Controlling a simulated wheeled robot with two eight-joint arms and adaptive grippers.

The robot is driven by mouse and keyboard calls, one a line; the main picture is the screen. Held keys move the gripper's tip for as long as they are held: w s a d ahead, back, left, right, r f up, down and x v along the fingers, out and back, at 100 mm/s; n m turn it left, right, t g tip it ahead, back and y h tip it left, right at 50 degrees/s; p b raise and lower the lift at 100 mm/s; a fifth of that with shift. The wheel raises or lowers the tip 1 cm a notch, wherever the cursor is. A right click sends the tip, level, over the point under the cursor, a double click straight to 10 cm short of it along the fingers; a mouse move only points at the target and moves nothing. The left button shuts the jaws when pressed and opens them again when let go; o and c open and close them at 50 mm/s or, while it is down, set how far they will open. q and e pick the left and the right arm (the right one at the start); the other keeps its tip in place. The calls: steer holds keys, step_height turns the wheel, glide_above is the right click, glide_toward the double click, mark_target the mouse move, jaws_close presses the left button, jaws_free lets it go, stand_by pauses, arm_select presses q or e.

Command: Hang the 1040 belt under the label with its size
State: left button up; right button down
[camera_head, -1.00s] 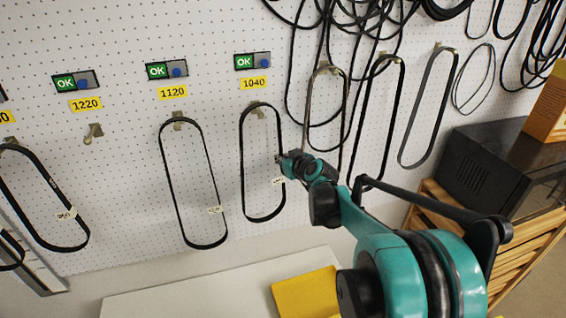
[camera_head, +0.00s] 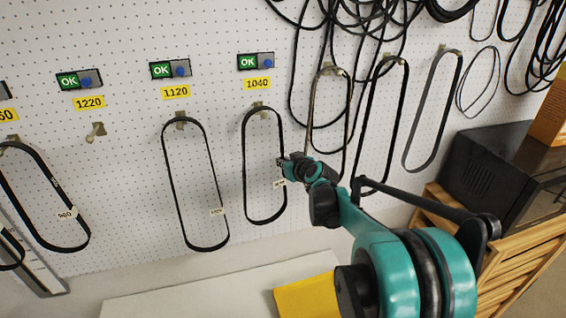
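A black belt (camera_head: 244,165) hangs as a long loop on the hook (camera_head: 260,109) under the yellow 1040 label (camera_head: 257,84). A small white tag (camera_head: 279,184) is on its right strand; its print is too small to read. My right gripper (camera_head: 283,164) is at that right strand, just above the tag. Its fingertips are small and overlap the strand, so I cannot tell whether they are open or shut on it. My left gripper is not in view.
Another belt (camera_head: 194,243) hangs under the 1120 label (camera_head: 176,92). The hook (camera_head: 96,131) under the 1220 label (camera_head: 89,102) is empty. A belt tagged 960 (camera_head: 38,165) hangs at left. More belts hang at right, above a dark box (camera_head: 489,172). A yellow object (camera_head: 306,297) lies below.

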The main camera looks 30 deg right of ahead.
steer(key=c, duration=1.6)
jaws_free()
steer(key=shift+c, duration=0.2)
steer(key=shift+w, duration=0.1)
steer(key=d+v, duration=0.1)
steer(key=v, duration=1.1)
steer(key=shift+a, duration=0.4)
steer(key=s+a+f+g+y+b, duration=0.15)
steer(key=s+a+f+b, duration=0.35)
steer(key=a+f+b, duration=0.5)
steer(key=s+a+f+g+y+b, duration=0.15)
steer(key=s+a+f+b, duration=0.4)
steer(key=f, duration=0.85)
steer(key=s+a+f+g+b, duration=0.1)
steer(key=s+a+f+b, duration=0.1)
steer(key=f, duration=0.4)
steer(key=s+a+f+g+h+b, duration=0.1)
steer(key=s+a+f+b, duration=0.1)
steer(key=s+f+b, duration=0.3)
steer(key=s+a+f+g+b, duration=0.1)
steer(key=s+a+f+b, duration=0.1)
steer(key=f+b, duration=0.5)
step_height(320, 180, down, 3)
steer(key=shift+s+r+g+h, duration=0.3)
steer(key=shift+s+h, duration=0.1)
steer(key=shift+s, duration=0.5)
